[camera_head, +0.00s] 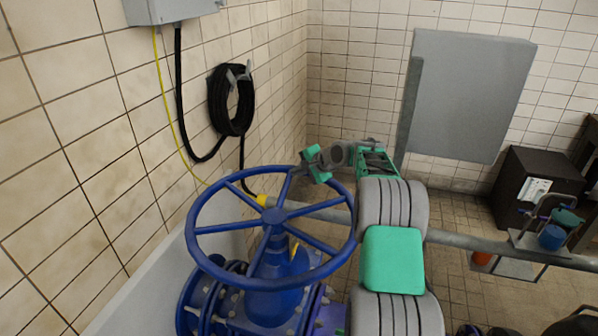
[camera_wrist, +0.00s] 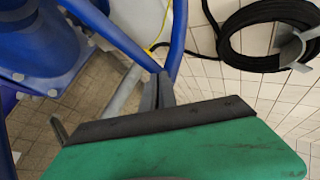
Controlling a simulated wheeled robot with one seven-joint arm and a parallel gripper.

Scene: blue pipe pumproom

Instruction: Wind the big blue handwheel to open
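The big blue handwheel (camera_head: 273,216) sits on a blue valve body (camera_head: 275,290) in the lower middle of the head view. Its spokes run from a central hub to the round rim. My gripper (camera_head: 304,170) is at the far rim, close to where a spoke meets it. In the wrist view, the dark fingertips of my gripper (camera_wrist: 158,92) are close together at a junction of blue wheel bars (camera_wrist: 177,40). The green gripper body hides much of the lower wrist view. I cannot tell whether the fingers are clamped on the wheel.
A tiled wall with a coiled black hose (camera_head: 231,100) and a yellow cable (camera_head: 168,95) is on the left. A grey pipe (camera_head: 480,243) crosses behind my arm. A grey panel (camera_head: 470,95) and a dark cabinet (camera_head: 535,185) stand at the back right.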

